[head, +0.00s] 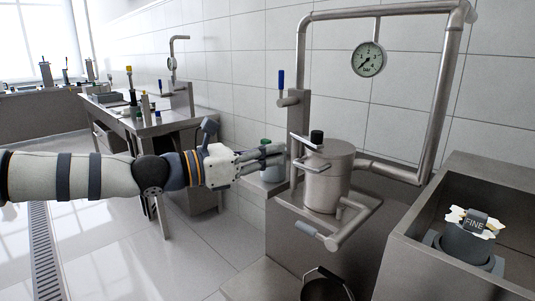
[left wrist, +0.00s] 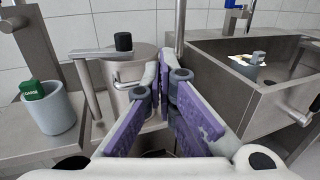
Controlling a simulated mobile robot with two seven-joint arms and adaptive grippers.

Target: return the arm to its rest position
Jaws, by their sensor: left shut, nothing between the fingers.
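My left arm (head: 110,175) reaches in from the left. My left gripper (head: 278,155) is shut and empty, just left of the steel disc separator (head: 328,185). In the left wrist view the purple-padded fingers (left wrist: 166,85) come together in front of the separator body (left wrist: 125,72). A lever with a black knob (head: 317,137) sits on the separator's top; it also shows in the left wrist view (left wrist: 123,41). My right gripper is not in view.
A grey cup (left wrist: 48,113) with a green "COARSE" tag (left wrist: 33,90) stands left of the separator. A steel sink (head: 405,250) at right holds a grey cup tagged "FINE" (head: 475,224). A bucket (head: 325,287) is below. Floor at left (head: 120,250) is clear.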

